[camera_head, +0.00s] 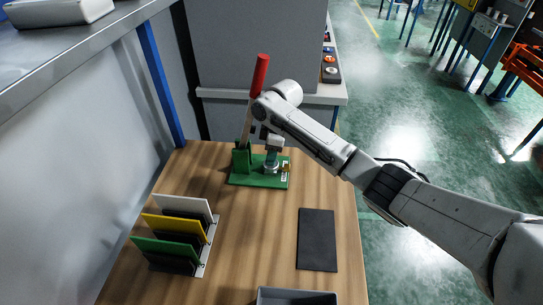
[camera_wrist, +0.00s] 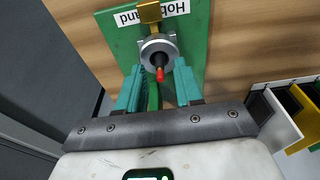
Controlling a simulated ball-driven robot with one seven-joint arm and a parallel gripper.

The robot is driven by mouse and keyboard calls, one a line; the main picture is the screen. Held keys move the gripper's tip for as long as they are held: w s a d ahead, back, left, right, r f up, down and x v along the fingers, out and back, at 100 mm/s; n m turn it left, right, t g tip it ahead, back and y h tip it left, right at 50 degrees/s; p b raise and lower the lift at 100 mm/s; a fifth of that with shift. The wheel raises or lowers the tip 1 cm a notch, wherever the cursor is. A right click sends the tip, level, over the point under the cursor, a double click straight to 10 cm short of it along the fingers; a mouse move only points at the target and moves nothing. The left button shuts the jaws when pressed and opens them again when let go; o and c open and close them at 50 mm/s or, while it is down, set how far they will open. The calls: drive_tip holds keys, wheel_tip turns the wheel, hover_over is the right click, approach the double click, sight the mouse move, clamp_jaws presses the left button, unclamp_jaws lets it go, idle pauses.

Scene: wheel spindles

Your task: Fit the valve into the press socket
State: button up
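The green press (camera_head: 258,180) with its red lever (camera_head: 260,75) stands at the back of the wooden table. Its round grey metal socket (camera_wrist: 147,50) shows in the wrist view; in the head view it is small and partly hidden below my gripper (camera_head: 272,152). The valve (camera_wrist: 160,74), a dark stem with a red tip, stands in the middle of the socket ring, tip towards the wrist camera. How deep it sits I cannot tell. The teal fingers of my gripper (camera_wrist: 158,82) are apart, one on either side of the valve, with visible gaps.
A brass part (camera_wrist: 149,12) and a white label sit on the press base beyond the socket. A rack with white, yellow and green plates (camera_head: 177,225) stands at the left. A black mat (camera_head: 317,240) and a grey tray (camera_head: 297,292) lie nearer. Bare wood lies between them.

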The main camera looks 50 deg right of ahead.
wheel_tip(320, 180, up, 11)
drive_tip(key=s+d+b, duration=0.1)
drive_tip(key=shift+s, duration=0.15)
drive_tip(key=shift+f, duration=0.1)
idle(0.7)
